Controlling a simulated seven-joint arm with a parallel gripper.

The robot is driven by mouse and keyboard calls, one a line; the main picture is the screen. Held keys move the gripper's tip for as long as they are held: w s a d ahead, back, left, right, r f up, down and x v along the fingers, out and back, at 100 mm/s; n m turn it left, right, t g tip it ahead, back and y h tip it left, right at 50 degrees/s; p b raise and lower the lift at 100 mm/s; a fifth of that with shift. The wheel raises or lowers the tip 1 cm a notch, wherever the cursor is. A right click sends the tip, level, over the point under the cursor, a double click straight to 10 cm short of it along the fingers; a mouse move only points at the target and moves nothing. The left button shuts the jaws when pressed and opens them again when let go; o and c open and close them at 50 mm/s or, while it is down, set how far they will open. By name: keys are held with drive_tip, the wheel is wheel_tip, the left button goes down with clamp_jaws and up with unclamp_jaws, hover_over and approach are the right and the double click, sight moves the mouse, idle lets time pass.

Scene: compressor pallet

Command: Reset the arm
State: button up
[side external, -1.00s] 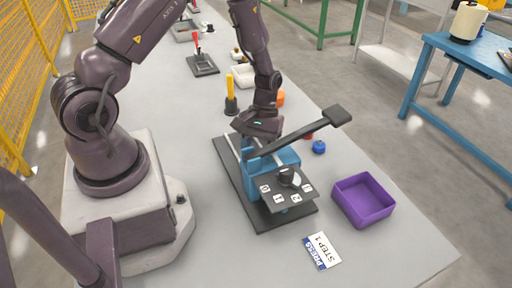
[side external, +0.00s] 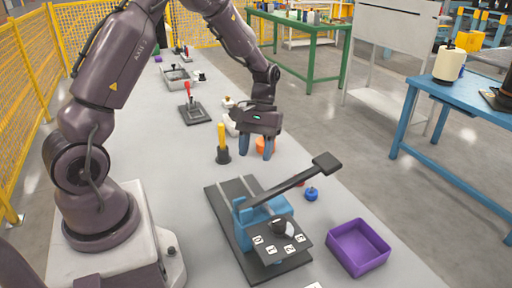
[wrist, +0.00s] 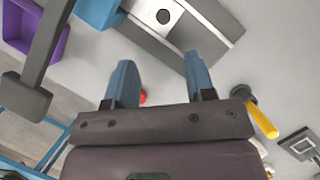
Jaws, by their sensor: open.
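My gripper (side external: 256,152) hangs in the air above the bench, behind the clamp device, with its two blue fingers pointing down. The fingers are apart and nothing is between them; they also show spread in the wrist view (wrist: 160,68). The clamp device has a blue body (side external: 243,232), a dark base plate (side external: 222,205) and a long dark lever (side external: 290,182) slanting up to the right. A dial plate (side external: 285,252) with number labels is at its front. My gripper is apart from the lever and the body.
A purple bin (side external: 358,249) stands right of the clamp. A blue knob (side external: 311,194) and a partly hidden red piece (wrist: 143,97) lie near the lever. A yellow-handled tool (side external: 221,142) stands left of my gripper, and an orange piece (side external: 265,146) is behind it.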

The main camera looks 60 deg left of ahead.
drive_tip(key=shift+r, duration=0.2)
drive_tip(key=shift+a, duration=0.1)
drive_tip(key=s+d+r+m+t+y, duration=0.1)
drive_tip(key=s+d+r+m+t, duration=0.3)
drive_tip(key=s+r, duration=0.3)
drive_tip(key=s+d+r+m+t+y, duration=0.2)
drive_tip(key=s+d+r+m+t, duration=0.2)
drive_tip(key=s+r, duration=0.3)
wheel_tip(320, 180, up, 5)
drive_tip(key=shift+d+r+m+t, duration=0.2)
drive_tip(key=shift+d+m+t, duration=0.25)
drive_tip(key=shift+d, duration=0.45)
